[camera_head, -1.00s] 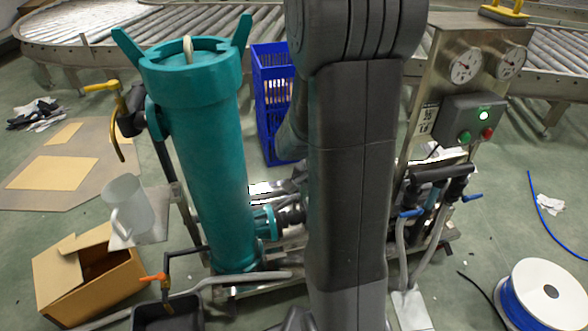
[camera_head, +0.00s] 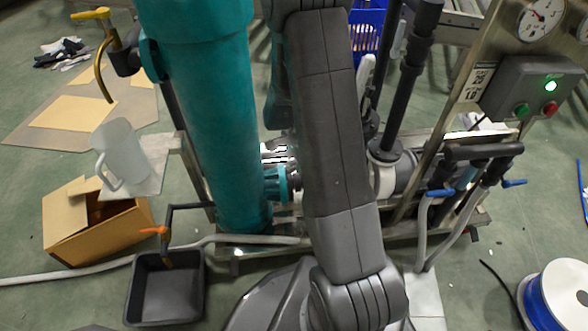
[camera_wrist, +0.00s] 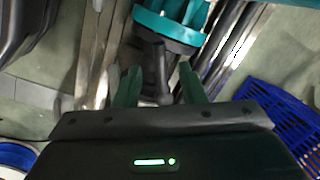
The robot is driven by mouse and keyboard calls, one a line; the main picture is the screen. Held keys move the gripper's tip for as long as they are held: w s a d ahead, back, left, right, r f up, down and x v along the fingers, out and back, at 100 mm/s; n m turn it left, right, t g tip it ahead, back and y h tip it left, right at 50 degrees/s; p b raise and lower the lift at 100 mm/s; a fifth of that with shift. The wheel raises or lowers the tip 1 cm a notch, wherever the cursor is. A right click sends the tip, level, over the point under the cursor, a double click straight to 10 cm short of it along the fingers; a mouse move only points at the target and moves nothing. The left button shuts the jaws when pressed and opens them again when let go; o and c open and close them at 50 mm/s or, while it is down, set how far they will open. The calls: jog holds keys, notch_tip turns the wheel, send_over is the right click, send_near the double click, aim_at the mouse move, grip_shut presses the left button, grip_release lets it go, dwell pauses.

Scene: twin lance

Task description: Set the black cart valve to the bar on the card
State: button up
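The card (camera_head: 478,83) is a small white label on the steel panel of the cart, left of the grey control box. Its print is too small to read surely. A pressure gauge (camera_head: 538,18) is above it, partly cut by the top edge. I cannot tell for sure which part is the black cart valve; black pipework (camera_head: 410,70) rises right of my arm. My gripper is hidden in the head view. In the wrist view its two green fingers (camera_wrist: 160,84) are apart, with a dark upright part (camera_wrist: 156,65) beyond the gap; I see no contact.
A teal vessel (camera_head: 205,110) stands left of my arm. The control box (camera_head: 530,88) has a lit green lamp. Blue-handled valves (camera_head: 440,192) sit low at right. A black tray (camera_head: 165,290), a carton (camera_head: 95,225) and a cable spool (camera_head: 557,300) stand on the floor. A blue crate (camera_wrist: 275,115) is nearby.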

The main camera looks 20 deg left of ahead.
aim_at(294, 169)
jog(key=shift+w+a+f+b, duration=0.1)
jog(key=shift+a+f+b, duration=0.1)
jog(key=shift+f, duration=0.6)
jog(key=shift+w+a+f+b, duration=0.1)
jog(key=shift+f+b, duration=0.1)
jog(key=shift+f, duration=0.55)
grip_shut()
jog(key=shift+s+d+n, duration=0.15)
jog(key=shift+d+n, duration=0.15)
jog(key=shift+n, duration=0.1)
grip_release()
